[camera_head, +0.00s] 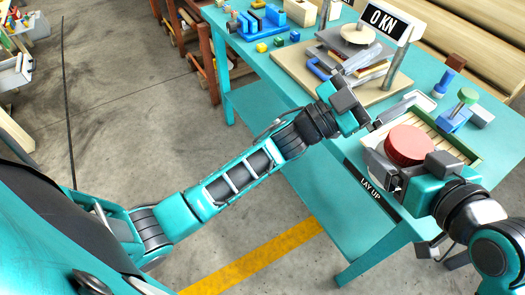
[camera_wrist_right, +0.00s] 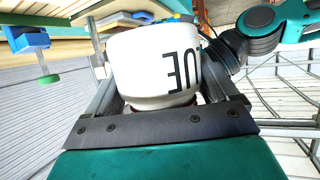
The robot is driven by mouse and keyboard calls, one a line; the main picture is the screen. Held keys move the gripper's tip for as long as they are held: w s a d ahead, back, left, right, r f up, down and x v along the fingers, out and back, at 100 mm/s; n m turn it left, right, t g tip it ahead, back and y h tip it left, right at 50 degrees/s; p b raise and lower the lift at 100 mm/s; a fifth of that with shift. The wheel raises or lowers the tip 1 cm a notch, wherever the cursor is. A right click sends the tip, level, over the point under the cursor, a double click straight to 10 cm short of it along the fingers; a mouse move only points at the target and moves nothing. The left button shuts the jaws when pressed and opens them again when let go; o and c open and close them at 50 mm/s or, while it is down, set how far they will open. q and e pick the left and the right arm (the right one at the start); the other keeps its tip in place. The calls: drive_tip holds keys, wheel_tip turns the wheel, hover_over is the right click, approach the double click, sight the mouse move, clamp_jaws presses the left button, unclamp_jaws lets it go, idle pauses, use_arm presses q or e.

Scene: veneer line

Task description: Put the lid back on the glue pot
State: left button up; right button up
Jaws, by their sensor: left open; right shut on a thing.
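The glue pot (camera_wrist_right: 145,65) is white with black letters and shows upside down in the right wrist view. The lid (camera_head: 408,143) is a thick red disc on top of the pot; its edge shows along the pot's rim in the wrist view (camera_wrist_right: 150,108). Whether it is fully seated I cannot tell. My right gripper (camera_head: 412,172) is shut on the pot, one finger on each side. My left gripper (camera_head: 366,120) is open and empty, just left of and beyond the lid. The pot's base is hidden in the head view.
A slatted wooden tray (camera_head: 455,145) lies right of the pot on the teal table (camera_head: 280,75). A blue clamp with a green knob (camera_head: 467,96) stands behind it. The press with its "0 KN" display (camera_head: 383,22) stands farther back. The table's front edge is close.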

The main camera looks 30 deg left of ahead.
use_arm(q)
drive_tip(key=s+a+f+n+y, duration=0.2)
drive_tip(key=a+f+n+y, duration=0.25)
drive_tip(key=f, duration=0.35)
drive_tip(key=s+a+f+n+y, duration=0.35)
drive_tip(key=f+y, duration=0.25)
drive_tip(key=f, duration=0.2)
drive_tip(key=s+a+f+n+g+y, duration=0.2)
drive_tip(key=s+a+f+g+y, duration=0.2)
drive_tip(key=s+f, duration=0.9)
drive_tip(key=a+g, duration=0.2)
drive_tip(key=a, duration=0.2)
drive_tip(key=shift+s+f+n, duration=0.15)
drive_tip(key=shift+f+n, duration=0.2)
drive_tip(key=shift+n, duration=0.05)
